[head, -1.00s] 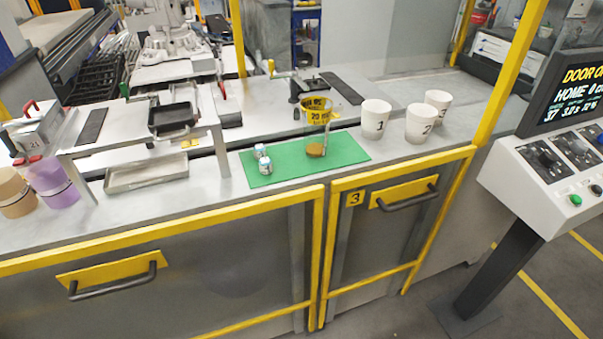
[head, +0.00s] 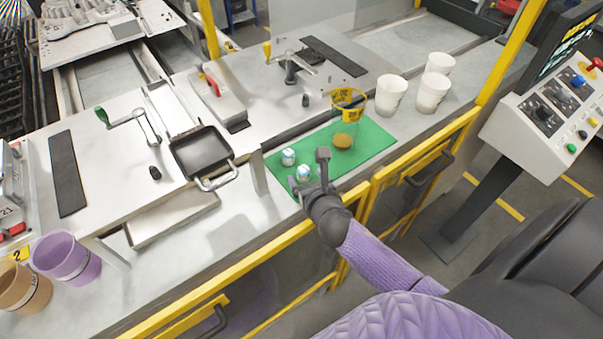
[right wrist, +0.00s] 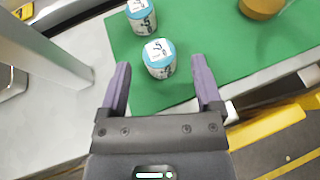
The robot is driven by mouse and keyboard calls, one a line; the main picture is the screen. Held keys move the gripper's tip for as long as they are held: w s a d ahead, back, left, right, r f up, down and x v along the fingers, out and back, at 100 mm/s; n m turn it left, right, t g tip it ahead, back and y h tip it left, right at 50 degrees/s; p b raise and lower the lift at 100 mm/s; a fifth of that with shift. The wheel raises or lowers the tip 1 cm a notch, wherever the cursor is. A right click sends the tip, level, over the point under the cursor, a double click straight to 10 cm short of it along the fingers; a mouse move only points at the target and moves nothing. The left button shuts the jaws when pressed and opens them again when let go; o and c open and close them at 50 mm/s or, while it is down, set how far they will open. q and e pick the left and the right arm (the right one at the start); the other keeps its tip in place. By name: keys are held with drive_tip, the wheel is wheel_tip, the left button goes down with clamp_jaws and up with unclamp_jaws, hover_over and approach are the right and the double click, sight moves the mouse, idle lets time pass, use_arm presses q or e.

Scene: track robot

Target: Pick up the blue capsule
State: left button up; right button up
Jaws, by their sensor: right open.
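Two small white capsules with light blue bands stand on the green mat (head: 372,150). The nearer capsule (head: 303,173) shows in the right wrist view (right wrist: 160,63) just ahead of and between the fingertips. The farther capsule (head: 288,157) stands behind it, at the top of the right wrist view (right wrist: 140,18). I cannot tell from colour which one is the blue capsule. My right gripper (head: 308,171) is open and empty, just over the mat's front edge, also in the right wrist view (right wrist: 160,78). My left gripper is not in view.
A clear cup with a yellow band (head: 346,120) stands on the mat. White cups (head: 391,94) stand at the back right. A metal stand leg (head: 259,172) and black pan (head: 201,152) are left of the mat. A yellow rail edges the counter.

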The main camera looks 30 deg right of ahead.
drive_tip(key=shift+x, duration=0.95)
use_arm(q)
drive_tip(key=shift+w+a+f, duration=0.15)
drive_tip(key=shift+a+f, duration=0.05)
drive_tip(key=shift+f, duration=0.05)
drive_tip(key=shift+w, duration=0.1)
use_arm(e)
clamp_jaws()
drive_tip(key=shift+r, duration=0.15)
